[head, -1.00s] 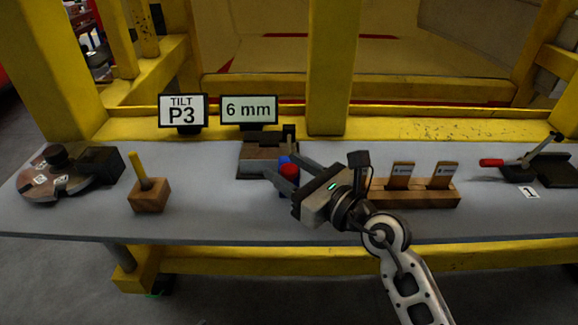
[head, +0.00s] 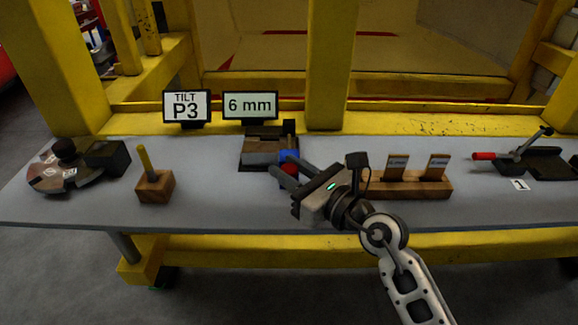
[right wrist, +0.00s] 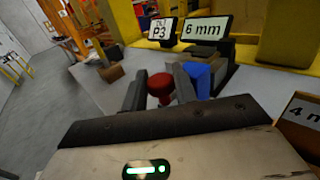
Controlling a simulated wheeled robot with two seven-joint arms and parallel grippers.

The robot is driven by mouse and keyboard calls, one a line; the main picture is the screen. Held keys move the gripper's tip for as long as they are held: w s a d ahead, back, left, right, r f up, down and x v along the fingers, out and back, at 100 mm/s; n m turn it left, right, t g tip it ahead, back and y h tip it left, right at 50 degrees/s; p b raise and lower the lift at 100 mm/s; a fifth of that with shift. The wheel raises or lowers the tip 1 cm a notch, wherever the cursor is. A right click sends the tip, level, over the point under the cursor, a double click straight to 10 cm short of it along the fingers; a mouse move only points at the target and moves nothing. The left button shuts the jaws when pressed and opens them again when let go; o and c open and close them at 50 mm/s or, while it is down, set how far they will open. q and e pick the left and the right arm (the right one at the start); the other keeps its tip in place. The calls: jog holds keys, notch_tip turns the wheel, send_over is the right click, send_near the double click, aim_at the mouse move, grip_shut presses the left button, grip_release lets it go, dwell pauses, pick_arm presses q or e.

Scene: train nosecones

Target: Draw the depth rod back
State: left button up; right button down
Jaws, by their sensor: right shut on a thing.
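A red knob (head: 289,169) sits in front of a blue part (head: 287,156) at the front right of a wood-and-dark-metal fixture (head: 262,151). I take the red knob for the end of the depth rod; the rod itself is hidden. My right gripper (head: 284,168) comes in from the right and is shut on the red knob. In the right wrist view the red knob (right wrist: 160,86) stands between the two fingers, with the blue part (right wrist: 199,77) just right of them. My left gripper is not in view.
Signs reading TILT P3 (head: 186,107) and 6 mm (head: 249,105) stand behind. A wooden block with a yellow stick (head: 154,186) and a round device (head: 65,172) are left. A wooden card holder (head: 420,187) and a red-handled lever clamp (head: 515,157) are right.

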jog(key=shift+s+a+f, duration=0.1)
jog(key=shift+s+a, duration=0.05)
jog(key=c, duration=1.2)
grip_release()
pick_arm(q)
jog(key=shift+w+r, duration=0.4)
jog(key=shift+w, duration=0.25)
pick_arm(e)
jog(key=shift+o, duration=0.2)
pick_arm(q)
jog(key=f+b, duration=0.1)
jog(key=b, duration=0.2)
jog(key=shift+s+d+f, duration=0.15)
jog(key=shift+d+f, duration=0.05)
pick_arm(e)
jog(key=v, duration=1.6)
